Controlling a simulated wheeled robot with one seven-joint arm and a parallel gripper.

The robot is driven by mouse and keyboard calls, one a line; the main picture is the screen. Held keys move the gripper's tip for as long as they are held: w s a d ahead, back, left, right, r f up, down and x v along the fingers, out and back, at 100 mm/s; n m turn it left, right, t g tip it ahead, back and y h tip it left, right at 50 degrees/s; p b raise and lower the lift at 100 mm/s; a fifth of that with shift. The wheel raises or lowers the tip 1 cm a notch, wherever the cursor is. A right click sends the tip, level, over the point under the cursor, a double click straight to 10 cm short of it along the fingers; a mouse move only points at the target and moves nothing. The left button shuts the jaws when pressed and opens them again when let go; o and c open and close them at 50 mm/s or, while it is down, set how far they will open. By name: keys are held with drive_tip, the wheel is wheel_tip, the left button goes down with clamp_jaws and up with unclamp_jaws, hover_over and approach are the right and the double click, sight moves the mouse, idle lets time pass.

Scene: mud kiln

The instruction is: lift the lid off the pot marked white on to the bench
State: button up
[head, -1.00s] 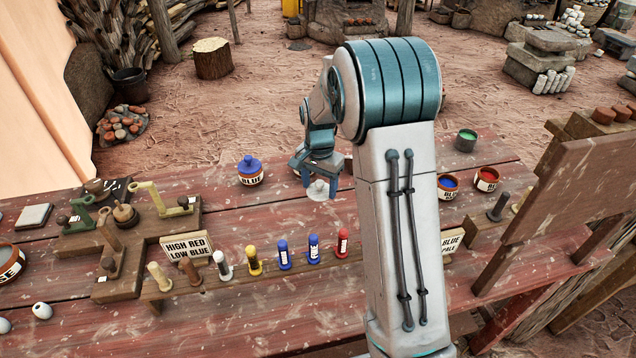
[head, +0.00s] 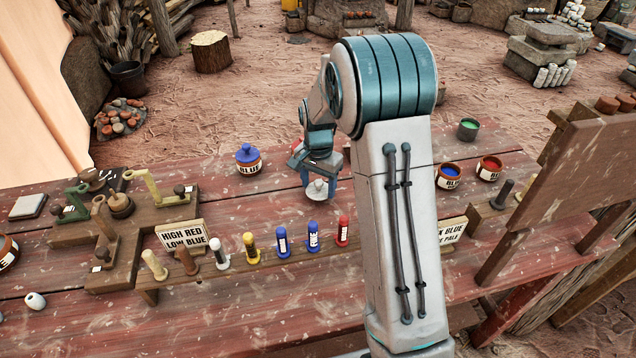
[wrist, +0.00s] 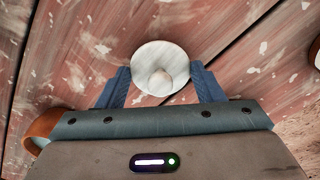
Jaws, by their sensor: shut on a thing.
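The white round lid (head: 318,190) with its knob shows under my gripper (head: 318,178), behind the row of bottles. In the wrist view the lid (wrist: 160,55) lies between the fingertips of my gripper (wrist: 160,88), which is shut on it. The lid is low over the bench (head: 250,315); I cannot tell if it touches the wood. No pot with a readable white mark shows. An orange-brown pot rim (wrist: 45,128) shows at the lower left of the wrist view, mostly hidden by my gripper.
A blue-lidded pot (head: 248,160) stands left of my gripper. Bottles (head: 283,243) stand in a rack in front, beside a sign (head: 182,236). A board (head: 572,180) stands at the right edge.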

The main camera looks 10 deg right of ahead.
drive_tip(key=shift+f+b, duration=0.45)
drive_tip(key=shift+f, duration=0.25)
idle(1.3)
drive_tip(key=o, duration=1.3)
drive_tip(key=shift+o, duration=0.2)
drive_tip(key=shift+r, duration=0.15)
drive_tip(key=shift+r+p, duration=2.65)
drive_tip(key=shift+r, duration=1)
